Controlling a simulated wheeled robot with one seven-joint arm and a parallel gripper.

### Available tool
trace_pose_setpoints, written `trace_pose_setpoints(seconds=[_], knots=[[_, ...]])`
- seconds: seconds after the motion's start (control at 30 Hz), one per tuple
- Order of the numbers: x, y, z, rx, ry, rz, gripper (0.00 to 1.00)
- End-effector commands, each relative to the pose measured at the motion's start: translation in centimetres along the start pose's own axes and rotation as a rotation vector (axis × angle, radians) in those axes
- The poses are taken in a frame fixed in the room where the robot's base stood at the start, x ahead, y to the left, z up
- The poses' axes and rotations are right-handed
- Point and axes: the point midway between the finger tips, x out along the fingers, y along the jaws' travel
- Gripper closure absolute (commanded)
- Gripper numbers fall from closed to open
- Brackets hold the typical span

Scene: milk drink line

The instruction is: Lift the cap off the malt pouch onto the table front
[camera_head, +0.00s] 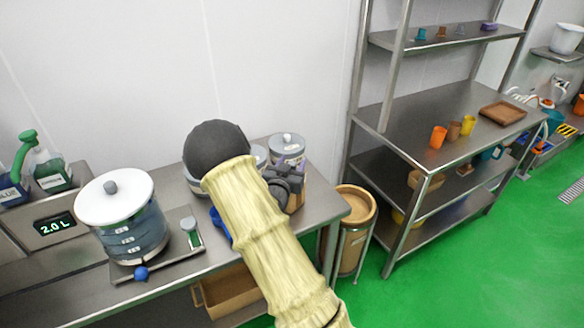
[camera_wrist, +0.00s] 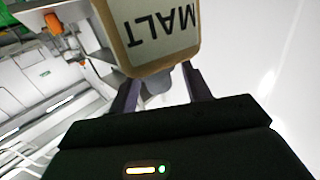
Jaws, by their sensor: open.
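In the wrist view the malt pouch (camera_wrist: 160,35) is a tan container with a pale label reading MALT, seen upside down. A grey cap (camera_wrist: 158,84) shows at its end nearest my gripper. My gripper (camera_wrist: 162,86) is open, with one dark finger on each side of the cap. I cannot tell whether either finger touches it. In the head view my gripper (camera_head: 292,166) is over the right end of the steel table (camera_head: 328,203). My arm hides most of the pouch there.
A lidded water dispenser (camera_head: 133,235) stands on the table at left. Metal canisters (camera_head: 287,146) stand close behind my gripper. A bin (camera_head: 355,210) stands beyond the table's right end, before a steel shelf unit (camera_head: 445,115) with cups. A wooden crate (camera_head: 228,292) sits below the table.

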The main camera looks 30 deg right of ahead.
Motion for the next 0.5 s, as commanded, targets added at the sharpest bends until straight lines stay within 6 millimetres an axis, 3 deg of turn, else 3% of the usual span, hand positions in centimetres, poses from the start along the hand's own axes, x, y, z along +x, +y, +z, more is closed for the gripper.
trace_pose_setpoints(seconds=[0.27, 0.5], knots=[[-0.02, 0.02, -0.02, 0.0, 0.0, 0.0, 0.52], [-0.03, 0.01, -0.02, 0.0, 0.0, 0.0, 0.95]])
